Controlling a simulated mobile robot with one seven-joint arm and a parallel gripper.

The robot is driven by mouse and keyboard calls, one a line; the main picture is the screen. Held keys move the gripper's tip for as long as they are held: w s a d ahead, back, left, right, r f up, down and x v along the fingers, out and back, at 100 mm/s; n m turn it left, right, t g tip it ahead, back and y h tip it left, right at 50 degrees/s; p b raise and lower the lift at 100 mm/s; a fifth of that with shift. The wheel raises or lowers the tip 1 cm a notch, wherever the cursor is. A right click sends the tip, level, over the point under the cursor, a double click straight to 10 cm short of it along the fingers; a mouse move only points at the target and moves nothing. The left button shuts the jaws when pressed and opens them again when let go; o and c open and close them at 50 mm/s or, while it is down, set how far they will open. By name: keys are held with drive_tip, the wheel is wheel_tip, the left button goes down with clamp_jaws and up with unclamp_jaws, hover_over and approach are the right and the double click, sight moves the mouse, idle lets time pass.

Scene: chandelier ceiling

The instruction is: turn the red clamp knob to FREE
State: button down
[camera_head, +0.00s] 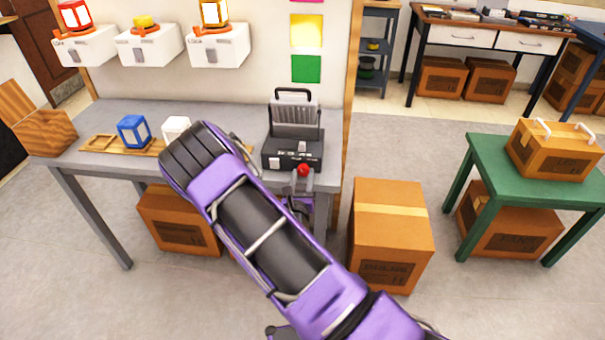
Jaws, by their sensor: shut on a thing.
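The red clamp knob (303,169) shows at the front right of a dark grey device (280,155) at the right end of the grey workbench. My gripper (303,178) is at the knob, with its grey fingers on either side, shut on it. My purple arm reaches up from the bottom right and hides part of the bench and the wrist. Any FREE marking and the knob's turn are too small to read. The device has a ribbed grey upper part and a black handle on top.
A blue lantern-like block (132,131) and a white one (176,128) stand on a wooden rack left of my arm. Lamp units (85,45) hang on the wall. Cardboard boxes (388,240) stand below and right of the bench. A green table (480,150) stands right.

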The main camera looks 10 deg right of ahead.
drive_tip(key=shift+n+p, duration=0.75)
drive_tip(key=shift+n, duration=0.65)
drive_tip(key=shift+c, duration=2.1)
unclamp_jaws()
drive_tip(key=shift+s, duration=0.1)
drive_tip(key=v, duration=1.7)
drive_tip(key=shift+s+p, duration=0.15)
drive_tip(key=shift+p, duration=0.15)
